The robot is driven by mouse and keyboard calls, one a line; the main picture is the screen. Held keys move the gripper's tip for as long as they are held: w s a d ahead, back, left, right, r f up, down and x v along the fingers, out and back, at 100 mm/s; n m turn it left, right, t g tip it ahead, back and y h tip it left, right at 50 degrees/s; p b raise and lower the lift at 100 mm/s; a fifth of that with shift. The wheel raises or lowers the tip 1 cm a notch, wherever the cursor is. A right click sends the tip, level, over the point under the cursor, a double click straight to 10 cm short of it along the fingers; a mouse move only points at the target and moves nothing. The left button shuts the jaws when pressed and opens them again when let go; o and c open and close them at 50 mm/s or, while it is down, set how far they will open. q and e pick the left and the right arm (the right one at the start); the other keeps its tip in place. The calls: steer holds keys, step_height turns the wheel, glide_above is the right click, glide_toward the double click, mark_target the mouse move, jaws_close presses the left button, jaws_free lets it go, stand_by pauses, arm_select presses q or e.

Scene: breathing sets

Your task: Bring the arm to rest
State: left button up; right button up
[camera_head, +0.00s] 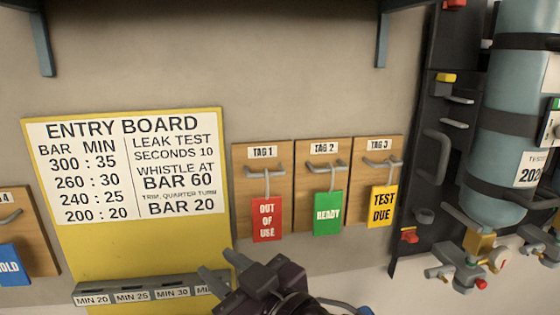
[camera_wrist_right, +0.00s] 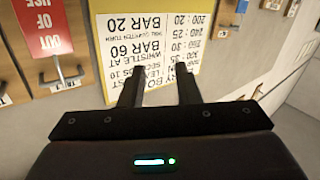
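My right gripper (camera_head: 222,269) is at the bottom middle of the head view, in front of the lower right corner of the yellow entry board (camera_head: 130,250). Its two fingers are apart with nothing between them. The right wrist view shows the same open fingers (camera_wrist_right: 158,84) pointing toward the white printed sheet (camera_wrist_right: 150,30) of the board, which appears upside down there. I cannot tell how far the fingertips are from the board. My left gripper is not in view.
Red (camera_head: 266,219), green (camera_head: 328,213) and yellow (camera_head: 382,206) tags hang from hooks right of the board. A labelled slot rack (camera_head: 150,290) runs along its bottom. A blue cylinder (camera_head: 510,120) with valves stands at right. Shelf brackets (camera_head: 382,40) jut out above.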

steer(key=w+d+f+m+g+h, duration=0.15)
steer(key=d+f+m+h, duration=0.65)
steer(key=d+f, duration=0.8)
steer(key=s+d+f+g+h, duration=0.2)
steer(key=s+d+f+g, duration=0.1)
steer(key=s+d+f, duration=0.4)
steer(key=s+d+f+g+h, duration=0.2)
steer(key=s+d+f+g, duration=0.25)
steer(key=f, duration=0.45)
steer(key=s+f+b, duration=0.2)
steer(key=f+b, duration=0.2)
steer(key=f, duration=1.6)
steer(key=s+f+b, duration=0.2)
steer(key=f+b, duration=0.1)
steer(key=f, duration=1.6)
steer(key=s+d+f+g+b, duration=0.2)
steer(key=s+d+f+b, duration=0.1)
steer(key=s+f, duration=1.6)
step_height(320, 180, down, 2)
steer(key=shift+f+h+b, duration=0.2)
steer(key=shift+h+b, duration=0.1)
steer(key=shift+b, duration=0.55)
